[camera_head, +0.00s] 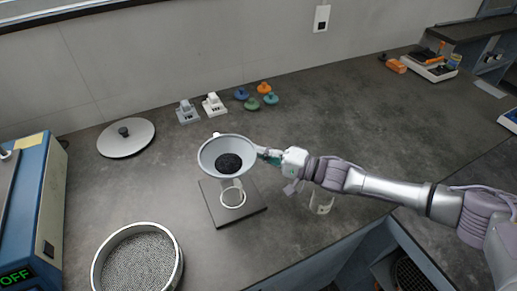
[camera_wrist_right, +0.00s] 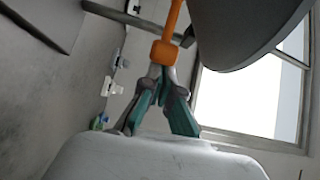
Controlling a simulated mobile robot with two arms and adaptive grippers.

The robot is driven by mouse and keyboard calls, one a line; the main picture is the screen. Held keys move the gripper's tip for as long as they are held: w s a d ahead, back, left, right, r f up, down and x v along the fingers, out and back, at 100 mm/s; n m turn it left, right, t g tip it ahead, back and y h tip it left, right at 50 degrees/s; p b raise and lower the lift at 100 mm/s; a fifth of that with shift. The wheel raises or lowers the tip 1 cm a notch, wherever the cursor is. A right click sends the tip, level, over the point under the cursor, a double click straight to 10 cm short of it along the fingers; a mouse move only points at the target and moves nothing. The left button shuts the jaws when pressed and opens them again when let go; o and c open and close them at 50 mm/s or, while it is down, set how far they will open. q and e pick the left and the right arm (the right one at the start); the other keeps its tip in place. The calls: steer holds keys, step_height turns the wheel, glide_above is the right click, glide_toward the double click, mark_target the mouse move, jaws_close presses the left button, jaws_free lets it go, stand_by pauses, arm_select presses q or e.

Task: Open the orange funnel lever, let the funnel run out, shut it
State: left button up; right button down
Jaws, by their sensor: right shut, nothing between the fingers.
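The grey funnel (camera_head: 211,150) sits on a stand with a dark base plate (camera_head: 211,207) and holds dark grains (camera_head: 229,163). A pale ring-like vessel (camera_head: 232,197) stands below it. The orange lever (camera_wrist_right: 165,52) shows in the right wrist view below the funnel's dark underside (camera_wrist_right: 235,30); it is hidden in the head view. My right gripper (camera_head: 262,154) is beside the funnel's right side. In the wrist view its teal-padded fingertips (camera_wrist_right: 163,73) are shut with nothing between them, at the lever's orange block; I cannot tell if they touch. My left gripper is not in view.
A sieve (camera_head: 140,260) is at the front left, a round lid (camera_head: 110,143) behind it. A blue machine (camera_head: 32,205) reading OFF stands at the left edge. A clear cup (camera_head: 321,204) is under my right arm. Several coloured knobbed pieces (camera_head: 264,88) lie behind the funnel.

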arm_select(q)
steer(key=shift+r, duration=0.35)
arm_select(e)
steer(key=shift+s+d, duration=0.1)
